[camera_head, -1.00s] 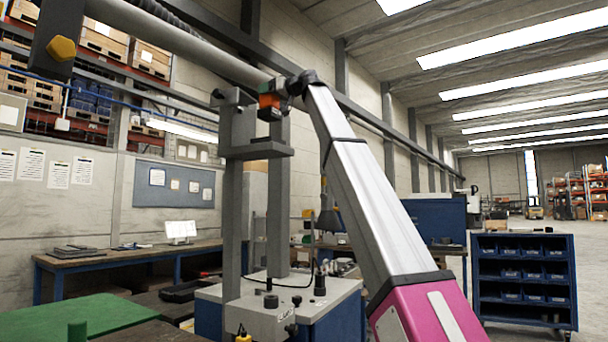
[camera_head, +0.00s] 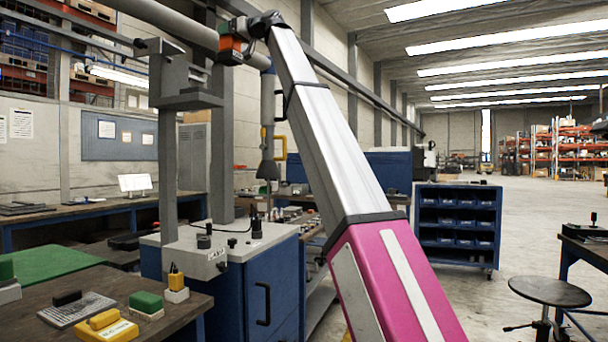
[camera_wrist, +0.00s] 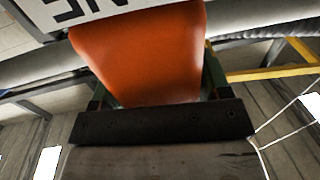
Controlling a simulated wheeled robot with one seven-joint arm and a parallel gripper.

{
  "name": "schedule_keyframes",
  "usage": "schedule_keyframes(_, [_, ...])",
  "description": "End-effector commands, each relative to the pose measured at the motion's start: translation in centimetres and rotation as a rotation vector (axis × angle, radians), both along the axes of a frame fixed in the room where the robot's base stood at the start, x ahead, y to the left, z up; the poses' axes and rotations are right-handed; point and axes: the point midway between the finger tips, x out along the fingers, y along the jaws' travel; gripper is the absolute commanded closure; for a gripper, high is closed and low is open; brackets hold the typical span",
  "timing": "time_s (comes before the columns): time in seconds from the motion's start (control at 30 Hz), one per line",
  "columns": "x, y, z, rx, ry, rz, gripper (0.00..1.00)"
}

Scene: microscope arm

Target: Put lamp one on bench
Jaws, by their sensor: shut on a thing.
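My gripper (camera_head: 240,29) is raised high at the end of my silver and pink arm, shut on an orange thing (camera_head: 231,47). In the wrist view the orange thing (camera_wrist: 140,52) fills the space ahead of the dark palm bar, with a white lettered part above it. It may be lamp one; no readable name shows. A dark wooden bench (camera_head: 125,298) stands low at the front left, well below and apart from the gripper. Another blue-legged bench (camera_head: 82,216) runs along the back wall.
A grey-post machine (camera_head: 220,150) on a blue cabinet (camera_head: 283,280) stands just left of my arm. A thick pale pipe (camera_head: 175,22) passes close to the gripper. Floor at right is open beside a stool (camera_head: 550,292).

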Motion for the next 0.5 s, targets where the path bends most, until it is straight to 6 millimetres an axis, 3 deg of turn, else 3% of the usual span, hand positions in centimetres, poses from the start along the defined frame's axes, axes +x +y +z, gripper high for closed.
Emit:
schedule_keyframes(0.27, [1.5,-0.9,-2.6,0.001,0.001,-0.043,0.77])
schedule_keyframes(0.5, [3.8,-2.3,-6.7,0.000,0.001,-0.110,0.77])
